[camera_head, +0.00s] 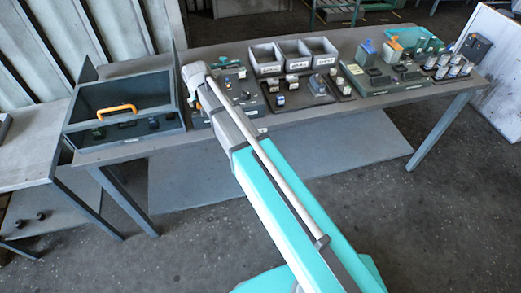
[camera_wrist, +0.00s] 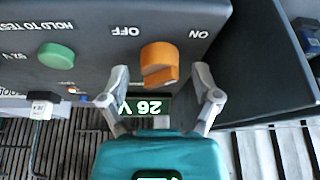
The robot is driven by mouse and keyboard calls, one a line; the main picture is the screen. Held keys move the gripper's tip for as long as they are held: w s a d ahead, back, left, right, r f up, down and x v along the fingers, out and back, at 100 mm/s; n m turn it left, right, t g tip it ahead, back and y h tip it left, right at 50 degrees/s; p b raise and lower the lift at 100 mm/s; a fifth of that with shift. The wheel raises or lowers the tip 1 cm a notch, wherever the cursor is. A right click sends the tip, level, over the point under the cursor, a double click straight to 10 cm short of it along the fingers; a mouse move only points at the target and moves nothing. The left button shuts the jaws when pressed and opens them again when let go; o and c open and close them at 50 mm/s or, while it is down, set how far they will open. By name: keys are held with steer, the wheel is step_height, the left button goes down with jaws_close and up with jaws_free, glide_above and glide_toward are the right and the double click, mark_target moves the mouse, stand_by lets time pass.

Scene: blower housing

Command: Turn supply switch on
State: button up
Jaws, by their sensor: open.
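The supply switch is an orange rotary knob (camera_wrist: 159,62) on a dark panel (camera_wrist: 90,22) in the wrist view. Labels OFF and ON appear upside down, OFF to the left of the knob and ON to the right. Which label the knob points at is hard to tell. My gripper (camera_wrist: 161,80) is open, with one finger on each side of the knob and nothing held. Contact with the knob cannot be made out. A lit display (camera_wrist: 150,107) reading 26 V shows between the fingers. In the head view my arm hides the switch and the gripper.
A green button (camera_wrist: 57,56) marked HOLD TO TEST is left of the knob. A dark plate (camera_wrist: 262,60) stands to the right. In the head view, a dark box with an orange handle (camera_head: 116,110) and grey bins (camera_head: 267,60) stand on the bench (camera_head: 330,122).

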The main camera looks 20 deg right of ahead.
steer(key=shift+n+g+y, duration=0.3)
steer(key=shift+n+y, duration=0.35)
steer(key=shift+n, duration=1.1)
steer(key=shift+n+g+y, duration=0.3)
steer(key=shift+n+y, duration=0.35)
steer(key=shift+n, duration=1.1)
steer(key=shift+r+p, duration=0.25)
steer(key=shift+p, duration=0.05)
steer(key=p+v, duration=1.2)
steer(key=v, duration=0.1)
steer(key=s+d+f+m+g+h+b, duration=0.1)
steer(key=s+d+f+m+b, duration=0.3)
steer(key=s+d+f+b, duration=0.2)
steer(key=s+d+f+m+g+h+b, duration=0.2)
steer(key=s+d+f+m+b, duration=0.2)
steer(key=s+d+f+b, duration=0.3)
steer(key=shift+s+d+f+b, duration=0.25)
steer(key=shift+s+f+b, duration=2)
steer(key=shift+s, duration=1.45)
steer(key=shift+s+f+p, duration=0.1)
steer(key=shift+f+p, duration=0.2)
steer(key=shift+s+d+m, duration=0.3)
steer(key=shift+s+d, duration=0.05)
steer(key=shift+s, duration=0.25)
